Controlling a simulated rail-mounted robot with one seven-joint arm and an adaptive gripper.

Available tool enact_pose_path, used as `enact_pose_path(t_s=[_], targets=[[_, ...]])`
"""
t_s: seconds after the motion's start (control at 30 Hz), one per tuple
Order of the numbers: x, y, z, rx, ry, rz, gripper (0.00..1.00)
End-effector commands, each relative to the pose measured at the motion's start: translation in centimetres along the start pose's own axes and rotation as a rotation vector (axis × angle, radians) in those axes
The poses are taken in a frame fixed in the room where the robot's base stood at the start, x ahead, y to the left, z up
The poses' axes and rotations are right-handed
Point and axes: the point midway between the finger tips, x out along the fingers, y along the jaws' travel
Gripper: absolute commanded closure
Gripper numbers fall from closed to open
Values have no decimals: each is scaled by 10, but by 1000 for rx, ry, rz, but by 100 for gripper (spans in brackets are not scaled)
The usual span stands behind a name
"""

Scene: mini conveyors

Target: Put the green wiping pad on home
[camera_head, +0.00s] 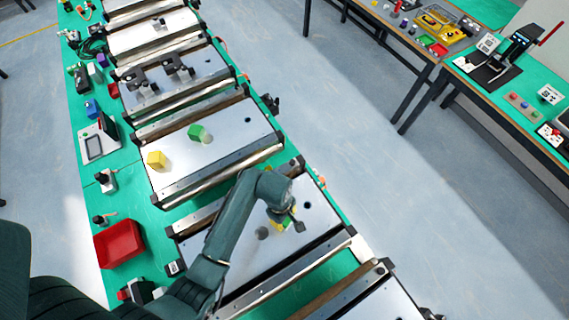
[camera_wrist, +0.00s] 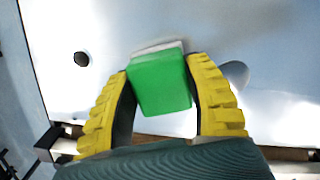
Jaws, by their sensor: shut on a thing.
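My gripper (camera_wrist: 163,88) has yellow ribbed fingers, one on each side of the green wiping pad (camera_wrist: 160,84), and is shut on it. The pad is a green block with a whitish layer along its far edge. In the head view my gripper (camera_head: 287,225) is over the bright plate (camera_head: 312,208) of the near conveyor, and only a little green shows there. I cannot tell whether the pad touches the plate. A grey round spot (camera_head: 262,233) lies on the plate beside my gripper. Nothing in view is clearly marked as home.
A red bin (camera_head: 119,244) stands on the green table at left. Raised rails border each plate.

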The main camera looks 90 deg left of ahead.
Motion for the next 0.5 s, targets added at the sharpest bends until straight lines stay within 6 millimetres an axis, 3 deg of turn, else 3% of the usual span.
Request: enact_pose_path(t_s=[0.4, 0.43, 0.5], targets=[[11, 1, -1, 1, 0, 2, 86], [11, 1, -1, 1, 0, 2, 44], [10, 1, -1, 1, 0, 2, 31]])
